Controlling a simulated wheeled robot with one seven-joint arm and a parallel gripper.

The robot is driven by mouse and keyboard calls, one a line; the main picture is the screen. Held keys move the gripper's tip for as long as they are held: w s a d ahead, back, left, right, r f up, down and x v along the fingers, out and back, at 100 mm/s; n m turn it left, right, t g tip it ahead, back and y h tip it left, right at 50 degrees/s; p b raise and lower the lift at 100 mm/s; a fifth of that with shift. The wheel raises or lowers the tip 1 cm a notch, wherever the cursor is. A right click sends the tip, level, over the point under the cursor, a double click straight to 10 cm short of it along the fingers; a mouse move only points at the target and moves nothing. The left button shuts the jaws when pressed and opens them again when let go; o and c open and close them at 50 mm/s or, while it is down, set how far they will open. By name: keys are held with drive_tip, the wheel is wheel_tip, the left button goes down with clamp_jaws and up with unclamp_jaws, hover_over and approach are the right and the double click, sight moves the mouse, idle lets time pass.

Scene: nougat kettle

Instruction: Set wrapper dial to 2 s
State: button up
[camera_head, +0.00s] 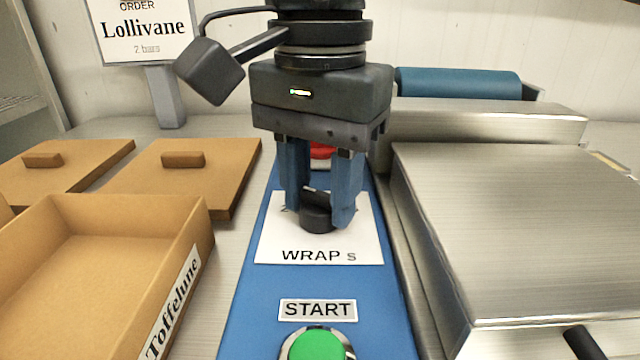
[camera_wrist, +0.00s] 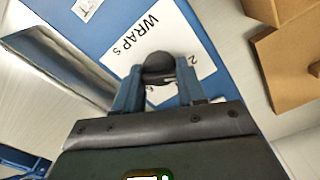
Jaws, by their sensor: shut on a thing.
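The wrapper dial (camera_head: 318,219) is a black round knob on the white "WRAP s" label (camera_head: 320,244) of the blue panel (camera_head: 262,285). My gripper (camera_head: 322,212) points down over the panel, and its two blue fingers are shut on the dial from both sides. In the wrist view the dial (camera_wrist: 158,68) sits between the fingertips. A "2" shows on the label beside it there; the other numbers are mostly hidden by my fingers. I cannot tell which number the dial points to.
A green START button (camera_head: 317,346) is on the panel in front of the dial. A red button (camera_head: 322,151) is behind my fingers. The steel machine (camera_head: 520,230) stands close on the right. A Toffelune box (camera_head: 95,250) and brown lids (camera_head: 190,180) lie left. An order sign (camera_head: 145,30) stands behind.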

sight(320, 192)
drive_tip(key=o, duration=1.1)
drive_tip(key=shift+c, duration=0.2)
drive_tip(key=shift+r+p, duration=0.5)
drive_tip(key=shift+r, duration=3.4)
drive_tip(key=shift+r, duration=0.1)
